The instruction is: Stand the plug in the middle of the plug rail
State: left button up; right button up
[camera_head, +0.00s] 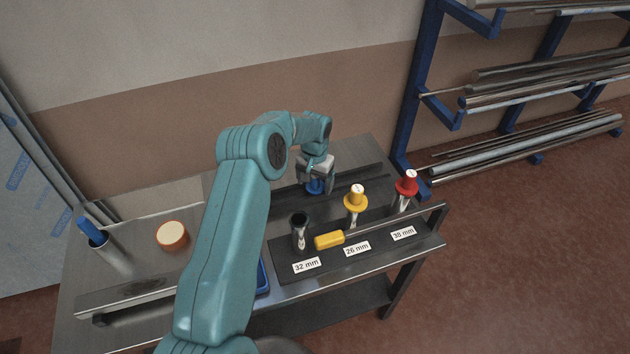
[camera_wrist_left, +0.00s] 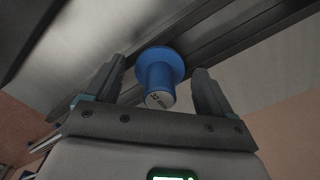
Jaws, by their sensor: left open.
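The blue plug (camera_head: 316,187) is at the plug rail (camera_head: 358,176), a pair of dark parallel bars at the back of the bench. In the left wrist view the blue plug (camera_wrist_left: 160,77) has a wide flange and a narrower, pale marked end facing the camera. Its flange is by the dark rail; its far end is hidden. My left gripper (camera_head: 317,172) is over the plug. In the wrist view the left gripper (camera_wrist_left: 158,88) is open, its fingers on either side of the plug with visible gaps. My right gripper is not in view.
At the front right stand an open tube (camera_head: 299,232), a yellow plug (camera_head: 356,197) and a red plug (camera_head: 406,183) in tubes. A yellow block (camera_head: 328,240) lies between. An orange-rimmed round piece (camera_head: 172,236) and a blue-topped cylinder (camera_head: 97,237) are left. A bar rack (camera_head: 422,95) stands behind.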

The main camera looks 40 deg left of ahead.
pick_arm(q)
jog(key=shift+r+p, duration=0.4)
jog(key=shift+r, duration=0.05)
notch_tip(320, 180, up, 12)
jog(key=b, duration=0.1)
jog(key=shift+f, duration=0.2)
jog(key=shift+r, duration=0.1)
